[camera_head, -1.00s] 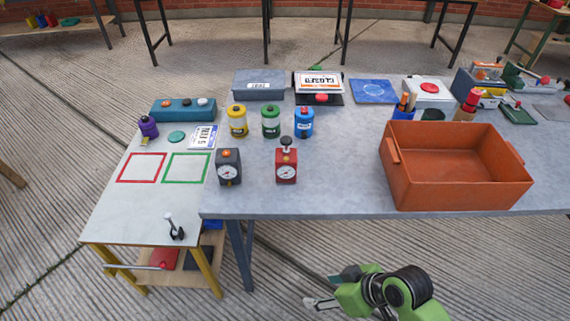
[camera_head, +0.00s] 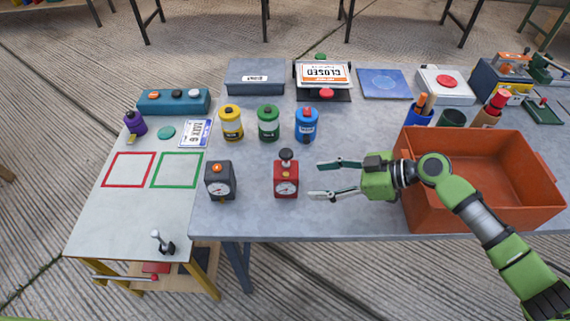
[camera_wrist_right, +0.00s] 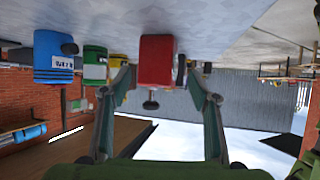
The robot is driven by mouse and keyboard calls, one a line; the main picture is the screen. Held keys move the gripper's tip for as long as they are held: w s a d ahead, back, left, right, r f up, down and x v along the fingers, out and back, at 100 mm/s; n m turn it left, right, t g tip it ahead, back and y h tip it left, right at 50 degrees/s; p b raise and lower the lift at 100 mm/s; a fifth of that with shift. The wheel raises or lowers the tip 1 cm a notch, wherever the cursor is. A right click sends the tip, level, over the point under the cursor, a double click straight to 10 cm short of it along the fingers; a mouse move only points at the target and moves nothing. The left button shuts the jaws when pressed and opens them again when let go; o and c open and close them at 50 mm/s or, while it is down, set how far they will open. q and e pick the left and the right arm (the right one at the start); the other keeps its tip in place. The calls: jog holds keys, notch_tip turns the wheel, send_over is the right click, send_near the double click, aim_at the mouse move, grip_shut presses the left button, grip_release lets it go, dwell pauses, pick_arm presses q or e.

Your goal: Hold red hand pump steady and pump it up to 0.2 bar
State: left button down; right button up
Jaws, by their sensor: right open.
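The red hand pump (camera_head: 286,181) stands upright on the grey table, with a round white gauge on its front and a dark knob (camera_head: 286,155) on top. My right gripper (camera_head: 320,180) is open and empty just to the right of the pump, its two fingers pointing left toward it, apart from it. In the right wrist view the red pump (camera_wrist_right: 157,60) appears upside down, ahead of and between the open fingers (camera_wrist_right: 165,85). My left gripper is not in view.
A dark grey gauge box (camera_head: 220,181) stands left of the pump. Yellow (camera_head: 231,124), green (camera_head: 268,124) and blue (camera_head: 306,125) canisters stand behind. An orange crate (camera_head: 425,218) sits at the right, under my right arm. The table in front of the pump is clear.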

aim_at(294, 182)
jog(key=shift+w, duration=0.2)
jog(key=shift+a, duration=0.25)
jog(key=x, duration=0.4)
jog(key=shift+a+f, duration=0.1)
jog(key=shift+a, duration=0.3)
jog(key=b+x, duration=0.2)
jog(key=x, duration=0.1)
jog(key=shift+f, duration=0.2)
jog(key=shift+w+a+f+b, duration=0.25)
jog(key=shift+a+b, duration=0.25)
jog(key=shift+a, duration=0.1)
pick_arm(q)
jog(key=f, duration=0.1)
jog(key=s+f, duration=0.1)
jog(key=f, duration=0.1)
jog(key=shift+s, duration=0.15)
pick_arm(e)
jog(key=c, duration=0.7)
